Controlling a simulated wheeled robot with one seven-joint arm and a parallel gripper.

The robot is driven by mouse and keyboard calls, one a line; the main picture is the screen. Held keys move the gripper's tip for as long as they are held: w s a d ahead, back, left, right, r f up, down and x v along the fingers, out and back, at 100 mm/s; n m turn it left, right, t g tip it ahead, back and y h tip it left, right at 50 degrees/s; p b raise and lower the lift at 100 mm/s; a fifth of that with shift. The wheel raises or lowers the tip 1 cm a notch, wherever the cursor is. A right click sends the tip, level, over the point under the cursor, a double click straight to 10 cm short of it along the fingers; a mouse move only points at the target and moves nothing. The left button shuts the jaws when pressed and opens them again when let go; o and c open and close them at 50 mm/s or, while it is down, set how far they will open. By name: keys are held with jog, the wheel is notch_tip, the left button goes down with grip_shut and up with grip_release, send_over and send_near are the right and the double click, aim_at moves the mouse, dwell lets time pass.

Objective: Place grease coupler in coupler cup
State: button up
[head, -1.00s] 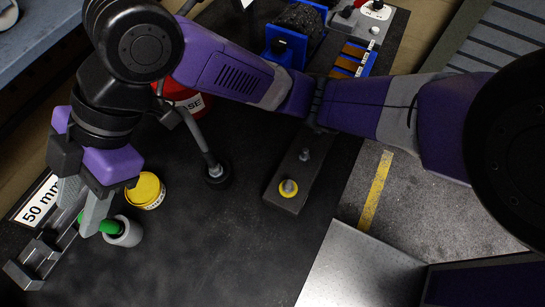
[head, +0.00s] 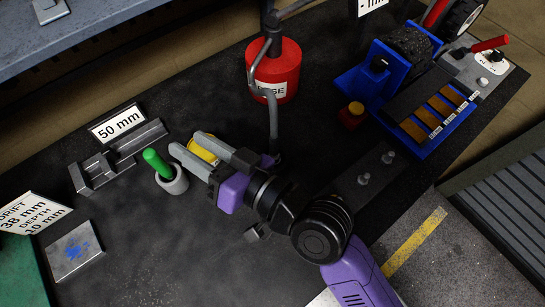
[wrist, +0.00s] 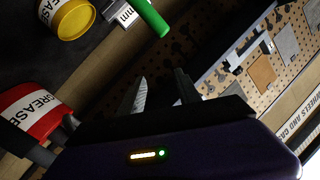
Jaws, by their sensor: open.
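A green rod-like piece (head: 156,162) stands tilted in a small grey cup (head: 172,181) on the dark bench. I take them for the grease coupler and coupler cup, but no label confirms this. The green piece also shows at the top of the wrist view (wrist: 150,17); the cup does not show clearly there. My gripper (head: 186,142) is open and empty, to the right of the cup, its fingers pointing left. It appears apart from the green piece. The fingers show in the wrist view (wrist: 163,88) with nothing between them.
A yellow tin (head: 203,152) is partly hidden by my fingers. A red grease can (head: 276,75) with a hose stands behind. A grey stepped block (head: 118,158) and "50 mm" sign (head: 117,123) are left. The bench front is clear.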

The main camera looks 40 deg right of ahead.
jog(key=s+d+f+h, duration=0.1)
jog(key=s+d, duration=0.3)
jog(key=s, duration=0.4)
jog(key=s+d+f+n+g+h, duration=0.1)
jog(key=s+d+f, duration=0.3)
jog(key=s, duration=0.4)
jog(key=s+d+f+n+h, duration=0.1)
jog(key=s+d+f+h, duration=0.1)
jog(key=s+d, duration=0.4)
jog(key=shift+s+d+f+g+h, duration=0.15)
jog(key=shift+s+g+h, duration=0.15)
jog(key=shift+s+h, duration=0.6)
jog(key=shift+s, duration=0.45)
